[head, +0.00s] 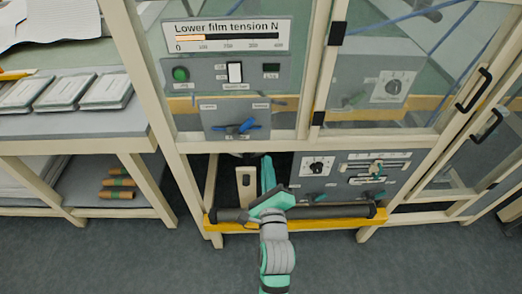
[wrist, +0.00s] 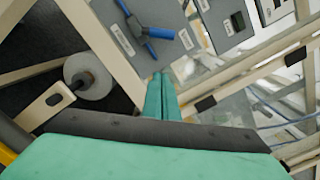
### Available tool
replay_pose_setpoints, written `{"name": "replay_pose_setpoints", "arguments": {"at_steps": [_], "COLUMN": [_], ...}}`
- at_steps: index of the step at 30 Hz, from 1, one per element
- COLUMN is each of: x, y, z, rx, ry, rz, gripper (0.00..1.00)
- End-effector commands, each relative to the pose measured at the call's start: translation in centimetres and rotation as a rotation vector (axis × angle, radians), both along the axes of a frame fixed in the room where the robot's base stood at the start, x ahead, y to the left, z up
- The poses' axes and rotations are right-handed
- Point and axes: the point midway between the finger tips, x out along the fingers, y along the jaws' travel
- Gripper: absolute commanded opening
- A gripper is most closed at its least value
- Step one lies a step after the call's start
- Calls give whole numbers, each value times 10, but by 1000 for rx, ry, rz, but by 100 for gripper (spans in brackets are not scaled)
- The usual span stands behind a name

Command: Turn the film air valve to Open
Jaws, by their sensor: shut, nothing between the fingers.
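A blue valve handle (head: 237,127) sits on a small grey panel (head: 210,115) below the control panel. It lies roughly crosswise between two small labels whose words are too small to read. In the wrist view the blue handle (wrist: 140,28) shows near the top, with a long bar and a short side arm. My gripper (head: 266,160) is below and to the right of the handle in the head view, apart from it. In the wrist view my gripper (wrist: 161,78) is shut and empty, its fingers pointing up below the handle.
A yellow rail with a dark roller (head: 335,211) crosses low in front. A lower panel (head: 315,166) with knobs stands at the right. A pale roll (wrist: 90,78) hangs at the left in the wrist view. Frame posts (head: 135,65) flank the panels.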

Motion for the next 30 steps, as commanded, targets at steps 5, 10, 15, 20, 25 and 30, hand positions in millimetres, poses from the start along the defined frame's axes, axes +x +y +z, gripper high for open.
{"name": "replay_pose_setpoints", "arguments": {"at_steps": [5, 10, 15, 20, 25, 30], "x": [25, 54, 84, 96, 99, 100], "y": [1, 2, 3, 16, 29, 33], "z": [2, 2, 3, 14, 25, 28], "rx": [-1, -1, -1, -2, -2, -2], "ry": [-1, -1, -1, -3, -2, 0], "rz": [0, 0, 0, 3, 1, 0], "gripper": [0, 0, 0, 0, 0, 0]}}
